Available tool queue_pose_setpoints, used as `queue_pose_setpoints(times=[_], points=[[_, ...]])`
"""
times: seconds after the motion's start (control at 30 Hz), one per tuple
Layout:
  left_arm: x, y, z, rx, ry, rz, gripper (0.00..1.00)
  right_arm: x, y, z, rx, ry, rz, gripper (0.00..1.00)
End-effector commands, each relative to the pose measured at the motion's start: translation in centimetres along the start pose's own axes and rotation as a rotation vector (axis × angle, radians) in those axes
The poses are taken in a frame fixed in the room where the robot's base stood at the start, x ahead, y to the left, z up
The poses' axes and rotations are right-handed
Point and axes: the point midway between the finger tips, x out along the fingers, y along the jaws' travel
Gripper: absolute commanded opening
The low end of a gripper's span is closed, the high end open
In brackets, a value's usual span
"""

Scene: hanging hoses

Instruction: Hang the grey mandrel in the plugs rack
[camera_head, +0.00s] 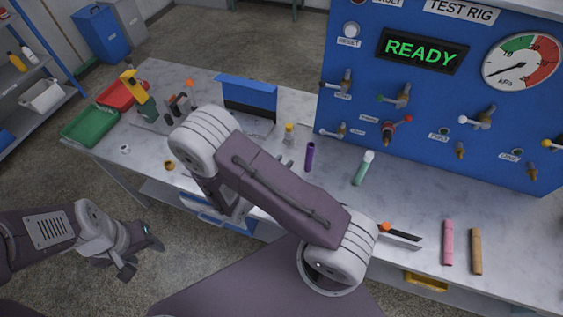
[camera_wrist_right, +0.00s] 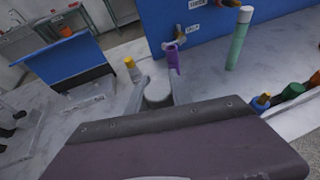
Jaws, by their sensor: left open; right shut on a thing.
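My right gripper (camera_wrist_right: 158,104) is shut on a pale grey, rounded thing (camera_wrist_right: 158,90), which looks like the grey mandrel. In the head view my right arm hides most of this gripper and what it holds. A blue upright board on a grey base (camera_head: 248,95) stands on the bench beyond the arm and looks like the plugs rack. It also shows at the left of the right wrist view (camera_wrist_right: 68,66), apart from the gripper. My left gripper (camera_head: 141,256) is open and empty, low in front of the bench.
A purple tube (camera_head: 310,156), a green tube (camera_head: 361,172), a pink tube (camera_head: 448,243) and a tan tube (camera_head: 476,252) are on the bench. The blue test rig (camera_head: 350,95) stands behind. Green (camera_head: 90,126) and red (camera_head: 118,95) bins are at the left.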

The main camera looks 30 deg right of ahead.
Motion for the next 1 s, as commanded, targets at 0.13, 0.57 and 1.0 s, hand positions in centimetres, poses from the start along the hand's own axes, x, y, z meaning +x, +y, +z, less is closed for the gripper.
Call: queue_pose_setpoints(times=[0.13, 0.57, 1.0], points=[[0.0, 0.0, 0.0, -0.001, -0.001, 0.0, 0.53, 0.0, 0.0, 0.0, 0.0, 0.0, 0.001, 0.0], [2.6, -0.1, 0.3, 0.0, 0.0, 0.0, 0.53, 1.0, 0.0, -2.5, 0.001, 0.0, 0.0, 0.0], [5.4, -0.1, 0.6, 0.0, 0.0, 0.0, 0.53, 2.2, 0.1, -5.5, 0.002, 0.0, 0.0, 0.0]])
